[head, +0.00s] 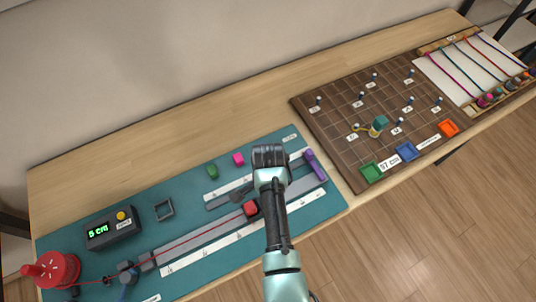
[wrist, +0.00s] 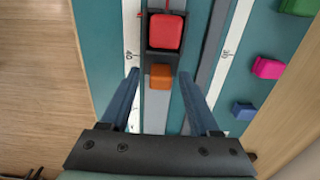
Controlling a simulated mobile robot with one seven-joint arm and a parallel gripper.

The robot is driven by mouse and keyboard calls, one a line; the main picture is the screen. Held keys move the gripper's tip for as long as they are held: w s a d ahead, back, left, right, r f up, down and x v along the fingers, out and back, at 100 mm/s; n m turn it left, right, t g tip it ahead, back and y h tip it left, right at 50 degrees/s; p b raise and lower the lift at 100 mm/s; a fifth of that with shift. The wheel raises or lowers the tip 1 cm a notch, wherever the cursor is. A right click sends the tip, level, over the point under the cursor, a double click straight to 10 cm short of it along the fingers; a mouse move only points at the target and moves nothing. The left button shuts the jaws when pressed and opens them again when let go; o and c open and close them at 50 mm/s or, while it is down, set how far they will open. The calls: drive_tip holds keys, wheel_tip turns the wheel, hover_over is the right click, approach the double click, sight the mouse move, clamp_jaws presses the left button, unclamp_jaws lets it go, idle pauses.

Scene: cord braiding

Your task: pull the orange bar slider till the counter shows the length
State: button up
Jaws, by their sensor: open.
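A small orange block (wrist: 160,77) shows in the wrist view on the grey track (wrist: 157,112), just below a red block in a dark carriage (wrist: 165,32). My gripper (wrist: 160,74) is open, with one blue finger on each side of the orange block and gaps on both sides. In the head view the red block (head: 250,209) sits on the track beside my arm, with a red cord running left from it. The orange block is hidden there. The counter (head: 112,230) at the left reads 5 cm in green and has a yellow button.
A red spool (head: 52,271) stands at the mat's left end. Green (head: 212,171) and pink (head: 238,159) blocks lie behind the track, and a purple bar (head: 315,165) at its right end. A brown pegboard (head: 345,130) with a card seeming to read 57 cm is right.

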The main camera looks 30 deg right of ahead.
drive_tip(key=shift+f, duration=0.1)
clamp_jaws()
idle(0.3)
idle(1.1)
